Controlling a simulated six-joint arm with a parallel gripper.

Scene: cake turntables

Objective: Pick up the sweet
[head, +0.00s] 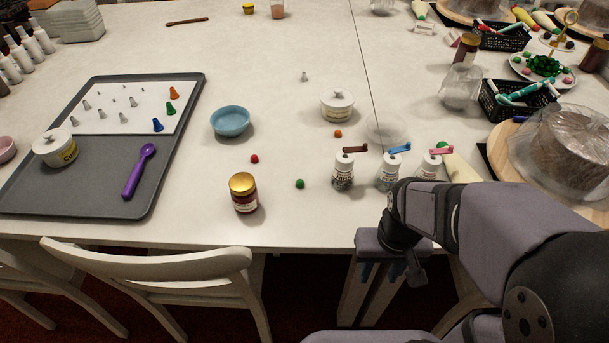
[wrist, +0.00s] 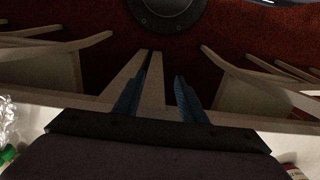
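Several small round sweets lie apart on the white table. A red one (head: 255,159) is below the blue bowl, a green one (head: 300,184) is right of the gold-lidded jar, and an orange one (head: 338,133) is by the white lidded pot. My gripper (head: 382,271) hangs past the table's front edge, right of and nearer than these sweets. In the wrist view my gripper (wrist: 163,82) has its two blue fingers apart with nothing between them. No loose sweet is clear in the wrist view.
A gold-lidded jar (head: 243,194) stands near the green sweet. Shaker bottles (head: 343,173) stand just beyond my gripper. A blue bowl (head: 231,122), a white lidded pot (head: 337,105) and a grey tray (head: 178,92) are farther off. A chair (head: 150,262) stands at the front.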

